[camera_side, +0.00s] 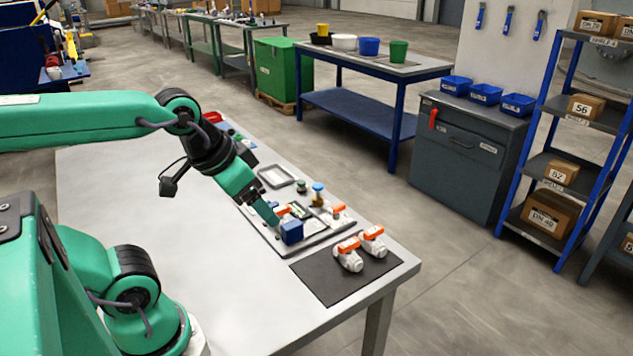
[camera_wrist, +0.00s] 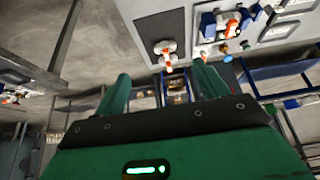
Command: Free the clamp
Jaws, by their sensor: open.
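A small press assembly sits on a grey base plate (camera_side: 318,238) on the light table. I cannot tell which part is the clamp. My gripper (camera_side: 272,217) is open and tilted down, beside the blue block and the first orange handle; its tips partly hide that area and contact cannot be told. In the wrist view, the open fingers of my gripper (camera_wrist: 163,85) are empty, and the assembly's orange part (camera_wrist: 231,27) shows at the upper right.
Two white valves with orange handles (camera_side: 349,254) (camera_side: 373,242) lie on a dark mat (camera_side: 325,284) at the table's right end. A grey tray (camera_side: 263,181) and a blue-topped part (camera_side: 318,190) stand behind the assembly. The table's left and front are clear.

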